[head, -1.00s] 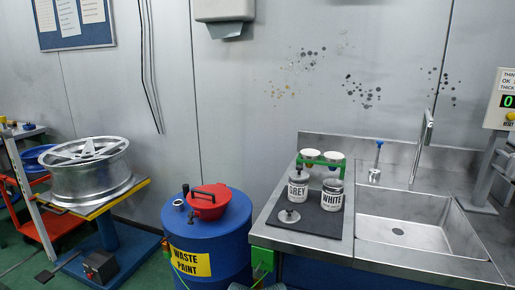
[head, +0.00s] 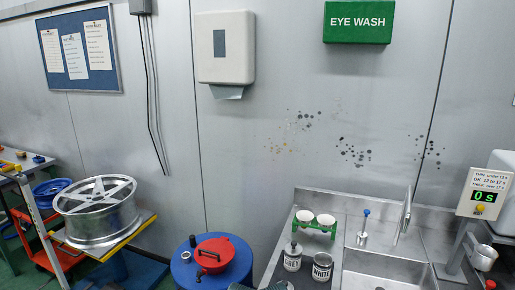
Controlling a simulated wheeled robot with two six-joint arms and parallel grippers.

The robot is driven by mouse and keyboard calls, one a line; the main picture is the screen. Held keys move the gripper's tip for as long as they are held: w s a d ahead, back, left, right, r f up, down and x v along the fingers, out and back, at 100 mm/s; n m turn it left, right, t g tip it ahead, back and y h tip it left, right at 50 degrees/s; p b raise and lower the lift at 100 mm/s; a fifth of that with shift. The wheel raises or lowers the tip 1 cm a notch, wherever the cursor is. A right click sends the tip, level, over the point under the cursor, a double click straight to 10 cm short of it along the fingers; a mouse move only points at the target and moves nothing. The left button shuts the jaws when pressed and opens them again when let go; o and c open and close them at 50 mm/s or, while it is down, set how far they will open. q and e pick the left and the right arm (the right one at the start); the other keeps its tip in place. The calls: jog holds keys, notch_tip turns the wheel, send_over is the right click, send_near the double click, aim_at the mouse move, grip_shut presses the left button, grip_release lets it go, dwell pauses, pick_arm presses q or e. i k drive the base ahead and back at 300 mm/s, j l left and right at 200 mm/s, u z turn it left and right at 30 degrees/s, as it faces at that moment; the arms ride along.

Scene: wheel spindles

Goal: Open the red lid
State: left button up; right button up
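The red lid (head: 214,254) lies on top of the blue waste paint drum (head: 237,272), low in the middle of the head view. It has a dark handle across it and looks closed. The drum's lower part is cut off by the bottom edge. Neither of my grippers can be made out clearly in this view.
A small metal cup (head: 186,256) stands on the drum beside the lid. The steel sink bench (head: 272,266) is right of the drum, with the grey paint can (head: 292,262) and white paint can (head: 322,266) on it. A wheel (head: 97,212) rests on a stand at left.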

aim_at(214, 248)
jog(key=i+j, duration=0.1)
jog(key=j, duration=0.3)
jog(key=i+j, duration=0.25)
jog(key=i, duration=0.15)
jog(key=i+j+u, duration=0.1)
jog(key=i, duration=0.3)
jog(key=j, duration=0.1)
